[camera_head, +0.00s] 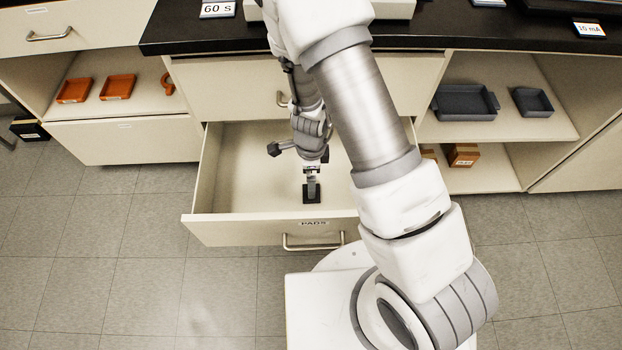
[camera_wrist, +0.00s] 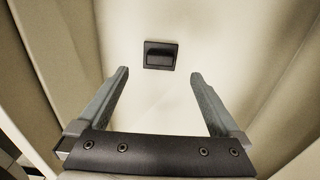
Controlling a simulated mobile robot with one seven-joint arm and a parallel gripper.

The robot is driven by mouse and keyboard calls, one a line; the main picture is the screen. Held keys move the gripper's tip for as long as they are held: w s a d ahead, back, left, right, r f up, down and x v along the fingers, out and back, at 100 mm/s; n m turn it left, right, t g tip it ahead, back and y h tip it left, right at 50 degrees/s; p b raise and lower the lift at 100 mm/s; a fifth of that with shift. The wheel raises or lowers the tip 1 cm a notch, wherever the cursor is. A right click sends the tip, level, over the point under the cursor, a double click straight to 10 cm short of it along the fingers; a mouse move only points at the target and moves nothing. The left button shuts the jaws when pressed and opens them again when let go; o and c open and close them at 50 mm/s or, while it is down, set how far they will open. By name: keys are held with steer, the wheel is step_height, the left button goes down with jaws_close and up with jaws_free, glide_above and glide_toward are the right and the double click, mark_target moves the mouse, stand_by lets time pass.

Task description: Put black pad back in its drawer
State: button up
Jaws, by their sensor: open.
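The open drawer labelled PADS (camera_head: 240,231) is pulled out below the dark counter. The black pad (camera_head: 312,198) lies on the drawer floor, toward the front. In the wrist view the black pad (camera_wrist: 160,55) is a small dark square with a raised middle, ahead of the fingertips. My gripper (camera_head: 312,186) is inside the drawer, just above or behind the pad in the head view. In the wrist view my gripper (camera_wrist: 158,75) has its two fingers wide apart with nothing between them. The pad appears apart from both fingers.
The drawer walls stand on both sides of my gripper. The black counter (camera_head: 430,40) overhangs behind it. Shelves hold orange trays (camera_head: 118,87) at left and dark grey trays (camera_head: 465,102) at right. The tiled floor (camera_head: 130,280) at left is clear.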

step_height(320, 180, up, 27)
steer(key=n+t+y+p, duration=0.1)
steer(key=n+t+y, duration=0.15)
steer(key=n, duration=0.65)
steer(key=s+d+r+n+t+h, duration=0.2)
steer(key=s+d+r+n, duration=0.7)
steer(key=r, duration=0.6)
steer(key=s+d+t, duration=0.1)
steer(key=s+d, duration=0.1)
steer(key=s, duration=0.1)
steer(key=shift+s, duration=0.15)
steer(key=shift+h, duration=0.25)
step_height(320, 180, up, 18)
steer(key=p, duration=1.8)
steer(key=shift+f, duration=0.2)
